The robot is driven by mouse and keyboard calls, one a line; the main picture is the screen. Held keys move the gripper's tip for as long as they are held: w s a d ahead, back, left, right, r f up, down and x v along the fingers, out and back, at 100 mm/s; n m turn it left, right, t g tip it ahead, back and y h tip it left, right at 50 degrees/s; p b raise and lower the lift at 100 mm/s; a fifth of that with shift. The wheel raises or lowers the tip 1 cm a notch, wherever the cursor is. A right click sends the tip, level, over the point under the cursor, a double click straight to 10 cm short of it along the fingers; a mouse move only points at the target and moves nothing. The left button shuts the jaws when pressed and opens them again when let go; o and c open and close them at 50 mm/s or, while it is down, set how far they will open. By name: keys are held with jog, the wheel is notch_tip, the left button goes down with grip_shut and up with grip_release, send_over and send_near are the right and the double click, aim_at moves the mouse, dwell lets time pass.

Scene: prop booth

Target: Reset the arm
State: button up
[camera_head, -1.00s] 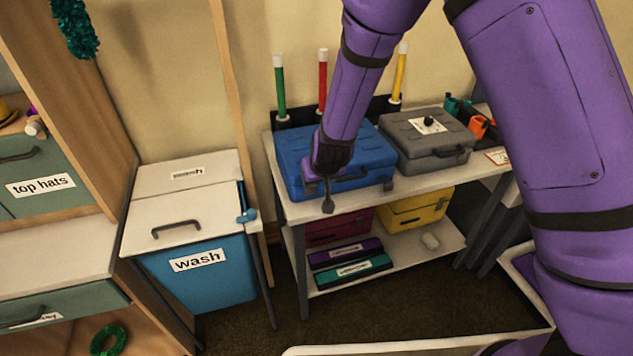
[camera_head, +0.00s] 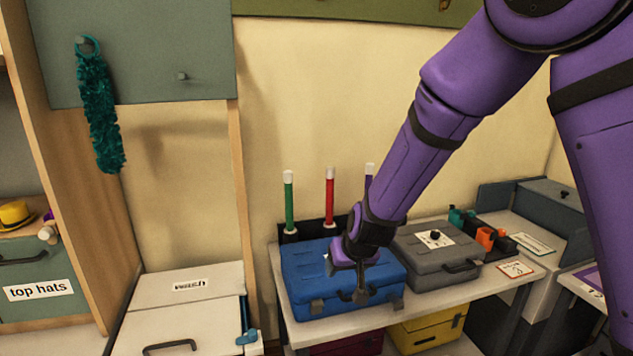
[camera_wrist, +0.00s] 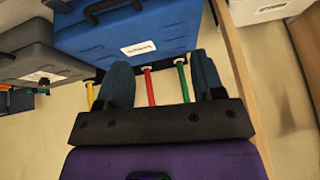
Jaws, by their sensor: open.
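My gripper (camera_head: 350,277) is in front of the blue case (camera_head: 308,285) on the bench in the head view, at the end of my purple arm. In the wrist view my gripper (camera_wrist: 160,82) shows its two dark fingers spread wide with nothing held between them. The blue case (camera_wrist: 125,30) lies beyond the fingers there, with a white label and a dark handle. In the head view the gripper and forearm hide part of the case. I cannot tell whether the fingers touch it.
A grey case (camera_head: 438,262) sits right of the blue one. Green (camera_head: 289,205) and red (camera_head: 330,200) wands stand behind. The white wash bin (camera_head: 180,325) is at lower left. A teal feather boa (camera_head: 100,120) hangs from a hook. Wall space above the bench is clear.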

jog(key=s+d+r+m, duration=0.1)
jog(key=s+d+r, duration=0.55)
jog(key=r, duration=0.25)
jog(key=s+d+r, duration=0.5)
jog(key=d+r, duration=0.2)
jog(key=r, duration=0.3)
jog(key=s+d+r+m+h, duration=0.1)
jog(key=s+d+r, duration=0.1)
jog(key=s+d, duration=0.3)
jog(key=s+d+r+h, duration=0.1)
jog(key=s+d+r, duration=0.2)
jog(key=s, duration=1)
jog(key=shift+s+d+r+m, duration=0.25)
jog(key=shift+d+m, duration=0.15)
jog(key=shift+d, duration=0.75)
jog(key=shift+w, duration=0.1)
